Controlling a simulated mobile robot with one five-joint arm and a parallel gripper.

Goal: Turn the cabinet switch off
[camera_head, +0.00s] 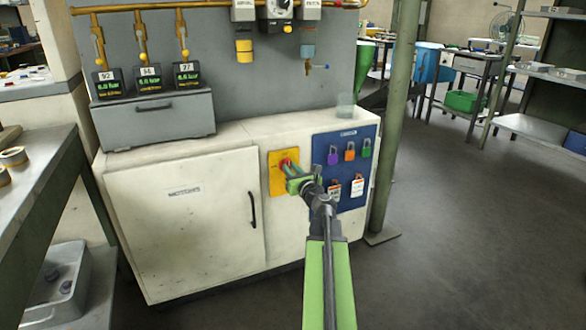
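The white cabinet (185,225) stands in the middle of the view, with a door marked "MOTORS" and a black handle. Its switch is a red knob (285,163) on a yellow plate (278,182) on the right part of the front. My gripper (292,178) is at the yellow plate, just below and in front of the red knob. The gripper and arm hide the lower right of the plate. I cannot tell whether the fingers touch the knob or whether they are open or shut. The knob's exact position is too small to read.
A blue board (357,192) with coloured padlocks and tags is right of the switch, partly behind my arm. A green post (395,125) stands beside the cabinet. A metal bench (45,180) is at the left. The floor on the right is open.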

